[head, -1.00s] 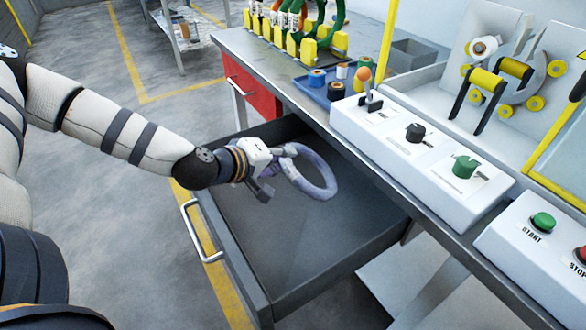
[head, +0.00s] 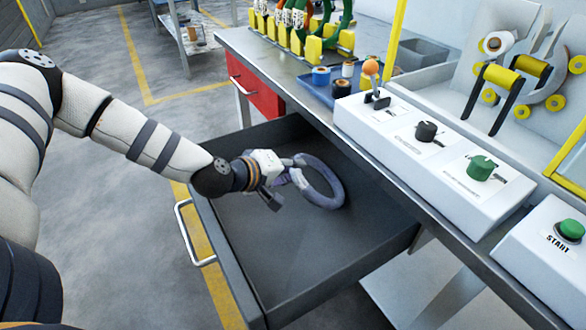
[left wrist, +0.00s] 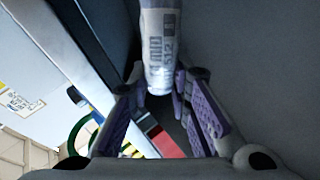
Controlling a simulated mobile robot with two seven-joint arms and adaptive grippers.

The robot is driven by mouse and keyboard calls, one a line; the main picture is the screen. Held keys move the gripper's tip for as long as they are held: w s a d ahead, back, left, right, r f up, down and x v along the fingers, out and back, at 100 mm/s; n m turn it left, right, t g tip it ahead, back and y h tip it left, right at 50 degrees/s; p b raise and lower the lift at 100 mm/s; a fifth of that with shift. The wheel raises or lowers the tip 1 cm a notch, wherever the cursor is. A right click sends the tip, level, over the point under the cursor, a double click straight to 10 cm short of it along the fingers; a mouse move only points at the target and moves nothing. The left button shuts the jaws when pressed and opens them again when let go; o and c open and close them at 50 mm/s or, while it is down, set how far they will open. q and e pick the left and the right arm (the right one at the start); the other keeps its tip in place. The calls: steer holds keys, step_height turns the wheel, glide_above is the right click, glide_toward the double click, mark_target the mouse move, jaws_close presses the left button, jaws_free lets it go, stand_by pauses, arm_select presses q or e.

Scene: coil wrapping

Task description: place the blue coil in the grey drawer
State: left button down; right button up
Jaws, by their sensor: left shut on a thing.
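The blue coil (head: 338,187), a greyish-blue ring, is held inside the outline of the open grey drawer (head: 290,255), near its back right side. My left gripper (head: 290,176) is shut on the coil's left side. In the left wrist view the coil's wrapped band with printed marks (left wrist: 160,45) runs down between the purple-padded fingers of the left gripper (left wrist: 160,88). I cannot tell whether the coil touches the drawer floor. The drawer otherwise looks empty. My right gripper is not in view.
The workbench (head: 270,68) overhangs the drawer's right side. On it are a white control box (head: 420,150), a blue tray (head: 322,92) with several small spools, and a green START button (head: 571,229). A shut red drawer (head: 255,90) lies behind. The front of the grey drawer is clear.

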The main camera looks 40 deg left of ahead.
arm_select(q)
steer(key=c, duration=1.5)
jaws_free()
steer(key=shift+f, duration=0.1)
steer(key=shift+r, duration=0.35)
steer(key=p+v, duration=0.5)
steer(key=v, duration=0.6)
steer(key=shift+s+r, duration=0.1)
steer(key=shift+s, duration=0.3)
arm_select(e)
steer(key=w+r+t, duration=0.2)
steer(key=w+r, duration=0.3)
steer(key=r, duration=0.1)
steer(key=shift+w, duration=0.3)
